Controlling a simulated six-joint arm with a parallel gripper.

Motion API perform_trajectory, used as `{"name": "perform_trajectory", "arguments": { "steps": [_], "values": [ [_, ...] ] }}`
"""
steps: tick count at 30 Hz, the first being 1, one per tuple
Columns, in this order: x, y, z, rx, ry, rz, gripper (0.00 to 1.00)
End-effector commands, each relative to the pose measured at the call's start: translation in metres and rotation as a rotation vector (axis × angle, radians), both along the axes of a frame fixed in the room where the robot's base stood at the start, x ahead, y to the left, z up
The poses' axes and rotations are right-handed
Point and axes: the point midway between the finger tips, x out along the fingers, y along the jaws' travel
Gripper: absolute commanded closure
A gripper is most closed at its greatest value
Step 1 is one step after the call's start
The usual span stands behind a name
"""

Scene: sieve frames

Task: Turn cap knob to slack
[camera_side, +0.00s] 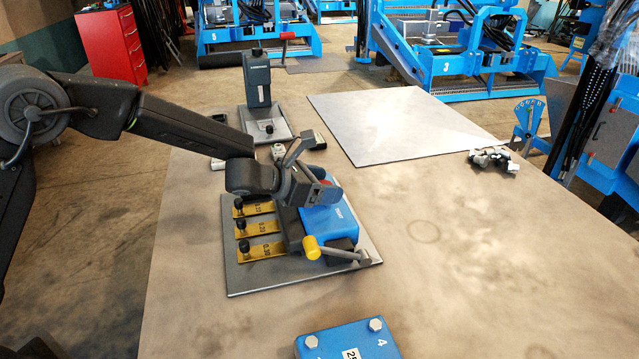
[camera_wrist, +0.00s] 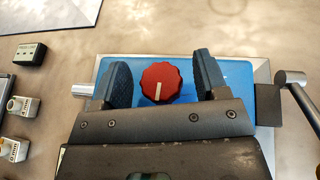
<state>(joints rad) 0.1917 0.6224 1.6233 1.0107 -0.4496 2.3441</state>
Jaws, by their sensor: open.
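The red cap knob (camera_wrist: 160,80) has a scalloped edge and a white line that points toward the bottom of the wrist view. It sits on a blue block (camera_wrist: 236,76), which also shows in the side view (camera_side: 325,222). My gripper (camera_wrist: 162,66) is open, with one dark finger on each side of the knob and a visible gap to both. In the side view my gripper (camera_side: 322,188) is low over the top of the block and hides most of the knob. Whether the fingertips reach down to knob height is hard to tell.
A grey stand (camera_side: 257,80) is behind. The table's right side is mostly clear.

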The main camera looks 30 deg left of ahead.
Motion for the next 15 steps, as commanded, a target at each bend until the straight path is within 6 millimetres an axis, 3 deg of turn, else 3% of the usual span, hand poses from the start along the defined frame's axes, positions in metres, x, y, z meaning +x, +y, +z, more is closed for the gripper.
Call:
{"name": "perform_trajectory", "arguments": {
  "steps": [5,15],
  "values": [
    [-0.009,0.008,0.005,0.001,0.0,0.002,0.33],
    [-0.065,0.045,0.034,0.001,-0.003,0.002,0.33]
  ]
}}
